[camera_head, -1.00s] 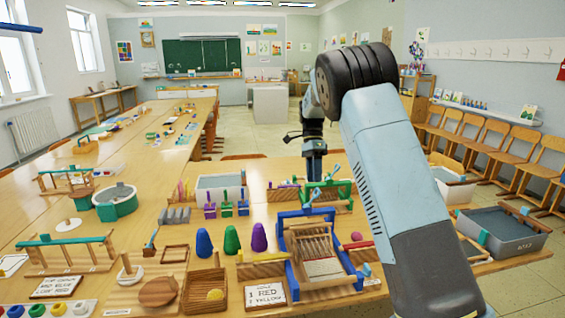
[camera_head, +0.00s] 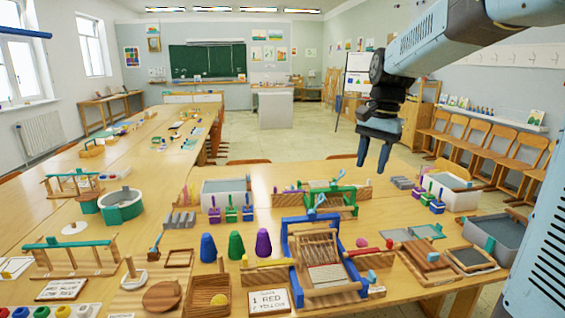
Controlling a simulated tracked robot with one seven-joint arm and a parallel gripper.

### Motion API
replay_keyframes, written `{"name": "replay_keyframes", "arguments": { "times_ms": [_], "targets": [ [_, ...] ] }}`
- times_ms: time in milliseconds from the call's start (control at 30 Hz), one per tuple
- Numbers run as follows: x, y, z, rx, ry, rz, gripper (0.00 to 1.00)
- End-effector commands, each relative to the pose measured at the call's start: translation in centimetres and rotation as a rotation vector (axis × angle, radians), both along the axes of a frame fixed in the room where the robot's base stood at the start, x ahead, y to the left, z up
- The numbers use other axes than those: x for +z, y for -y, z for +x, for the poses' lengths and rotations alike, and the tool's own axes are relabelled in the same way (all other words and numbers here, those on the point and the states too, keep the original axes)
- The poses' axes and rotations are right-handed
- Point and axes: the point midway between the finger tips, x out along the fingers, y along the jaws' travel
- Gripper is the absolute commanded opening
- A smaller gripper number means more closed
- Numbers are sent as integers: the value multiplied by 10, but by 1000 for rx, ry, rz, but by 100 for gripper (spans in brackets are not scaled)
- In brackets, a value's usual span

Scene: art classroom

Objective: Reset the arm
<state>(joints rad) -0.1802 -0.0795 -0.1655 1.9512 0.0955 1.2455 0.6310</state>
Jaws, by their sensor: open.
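My gripper (camera_head: 372,164) hangs from my raised arm at the upper right, fingers pointing down and apart. It is open with nothing between the fingers. It appears above the back right part of the near table (camera_head: 340,232), clear of the things on it. My arm comes in from the right edge, and its lower link covers the right side of the view.
A blue frame (camera_head: 287,255) with wooden slats stands at the table's front middle. A green frame (camera_head: 352,197) is behind it. Blue, green and purple cones (camera_head: 263,243) stand left of it. A grey bin (camera_head: 500,236) is at the right. Chairs (camera_head: 480,150) line the right wall.

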Motion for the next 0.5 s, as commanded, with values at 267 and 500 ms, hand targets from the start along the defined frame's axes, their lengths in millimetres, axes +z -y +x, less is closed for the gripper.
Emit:
{"name": "replay_keyframes", "arguments": {
  "times_ms": [267,500],
  "targets": [
    [10,12,-70,178,158,-25,42],
    [5,18,-126,333,288,-82,42]
  ]
}}
